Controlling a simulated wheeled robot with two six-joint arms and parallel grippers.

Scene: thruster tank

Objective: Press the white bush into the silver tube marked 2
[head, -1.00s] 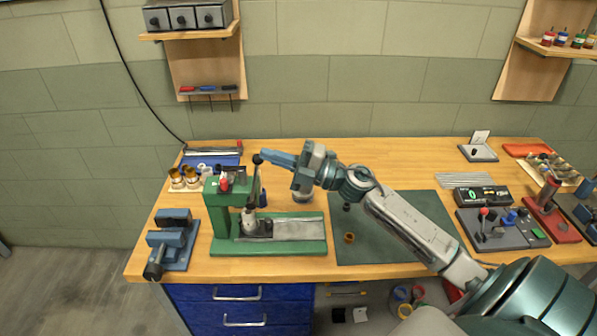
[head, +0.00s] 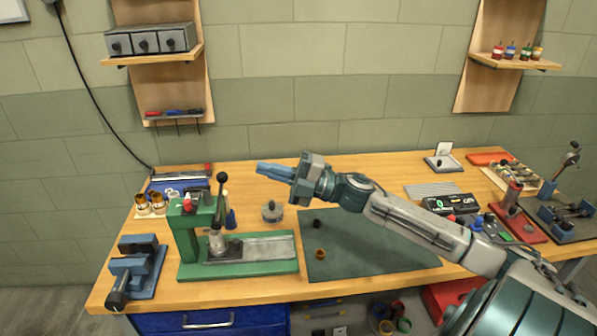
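A silver cylindrical part (head: 217,241) stands on the bed of the green press (head: 186,236), under its ram. I cannot read a number on it, and I cannot tell whether a white bush is on or in it. Small whitish parts (head: 173,193) lie by the blue tray at the back left; they are too small to identify. The press lever (head: 222,200) stands nearly upright with a black knob on top. My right gripper (head: 260,169) is in the air to the right of the knob, apart from it, its blue fingers seen side-on. My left gripper is out of view.
A blue vise (head: 136,268) sits left of the press. A grey round part (head: 271,212) stands right of it. The dark green mat (head: 370,250) holds a black piece (head: 317,223) and a brass ring (head: 320,254). A display box (head: 448,204) and red stand (head: 512,205) are at right.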

